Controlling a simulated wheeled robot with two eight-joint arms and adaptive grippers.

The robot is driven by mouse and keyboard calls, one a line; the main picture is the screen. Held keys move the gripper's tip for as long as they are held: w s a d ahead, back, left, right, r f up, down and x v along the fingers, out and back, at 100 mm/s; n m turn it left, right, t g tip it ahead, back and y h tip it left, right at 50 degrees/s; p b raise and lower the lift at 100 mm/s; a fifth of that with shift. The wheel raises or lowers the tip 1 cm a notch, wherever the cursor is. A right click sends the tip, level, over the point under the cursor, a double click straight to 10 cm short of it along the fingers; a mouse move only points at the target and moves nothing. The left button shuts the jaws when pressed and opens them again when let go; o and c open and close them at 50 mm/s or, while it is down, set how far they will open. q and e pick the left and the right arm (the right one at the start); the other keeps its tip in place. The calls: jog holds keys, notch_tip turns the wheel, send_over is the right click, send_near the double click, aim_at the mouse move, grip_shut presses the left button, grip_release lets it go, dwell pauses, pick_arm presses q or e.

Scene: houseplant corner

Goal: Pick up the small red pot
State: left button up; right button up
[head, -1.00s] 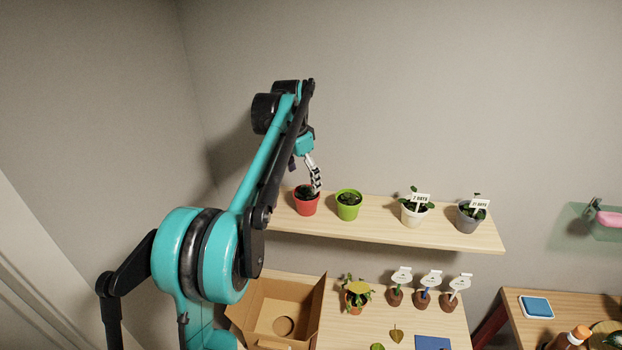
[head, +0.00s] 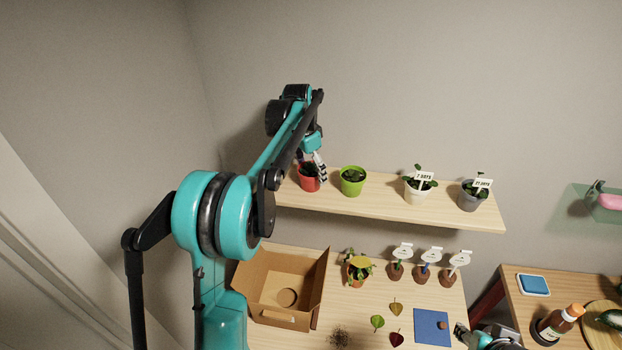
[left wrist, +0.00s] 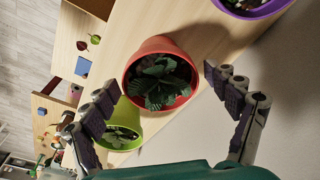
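The small red pot (head: 309,184) holds a leafy plant and stands upright at the left part of the wall shelf (head: 390,212). My left gripper (head: 320,172) is at the pot in the head view and partly covers it. In the left wrist view the red pot (left wrist: 128,82) shows between the two spread fingers of my left gripper (left wrist: 165,88), with a gap on each side. The gripper is open and empty. Part of my right gripper (head: 470,336) shows at the bottom edge; its fingers are not clear.
A green pot (head: 352,187) stands close beside the red one. A purple pot (left wrist: 262,10) is on its other side in the left wrist view. White (head: 416,195) and grey (head: 469,202) pots stand further right. Below is a table with a cardboard box (head: 259,285).

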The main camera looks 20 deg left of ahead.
pick_arm(q)
jog(key=c, duration=1)
jog(key=shift+r, duration=0.1)
